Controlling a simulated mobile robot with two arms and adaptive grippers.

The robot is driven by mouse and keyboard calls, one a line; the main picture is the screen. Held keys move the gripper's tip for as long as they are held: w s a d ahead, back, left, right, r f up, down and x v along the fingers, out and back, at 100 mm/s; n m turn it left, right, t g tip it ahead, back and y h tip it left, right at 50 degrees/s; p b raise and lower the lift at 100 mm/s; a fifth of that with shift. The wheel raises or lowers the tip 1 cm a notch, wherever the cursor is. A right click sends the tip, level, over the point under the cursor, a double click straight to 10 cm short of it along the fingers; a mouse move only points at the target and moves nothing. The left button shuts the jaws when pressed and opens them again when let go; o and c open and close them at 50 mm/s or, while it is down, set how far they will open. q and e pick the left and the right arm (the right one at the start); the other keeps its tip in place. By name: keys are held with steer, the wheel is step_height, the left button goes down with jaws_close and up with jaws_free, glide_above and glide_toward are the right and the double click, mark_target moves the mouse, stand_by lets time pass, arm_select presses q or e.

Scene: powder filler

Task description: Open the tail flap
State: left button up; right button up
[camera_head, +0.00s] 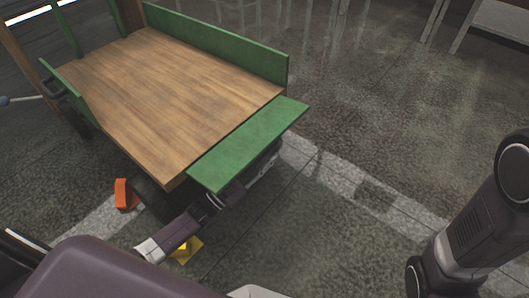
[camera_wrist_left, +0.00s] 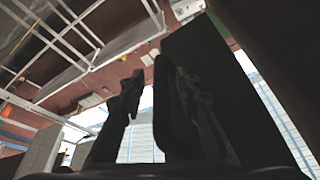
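The green tail flap (camera_head: 248,145) is at the near end of the wooden cart bed (camera_head: 165,95). It is folded outward, lying roughly level with the bed and tilted slightly. My left gripper (camera_head: 225,196) is at the flap's near edge, partly hidden beneath it. In the left wrist view its two fingers (camera_wrist_left: 160,90) are spread, with a bright gap beside the left finger. The flap's dark underside (camera_wrist_left: 205,60) shows beside and behind the right finger; contact is unclear. My right arm is at the lower right of the head view, its gripper out of view.
Green side boards (camera_head: 225,42) edge the bed. An orange wheel chock (camera_head: 124,194) and a yellow block (camera_head: 187,250) are on the floor near the cart. The floor (camera_head: 400,130) right of the cart is clear. A table (camera_head: 500,18) stands at the top right.

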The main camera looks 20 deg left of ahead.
arm_select(q)
steer(key=shift+a, duration=0.1)
steer(key=v, duration=0.7)
steer(key=shift+s, duration=0.2)
steer(key=shift+f, duration=0.1)
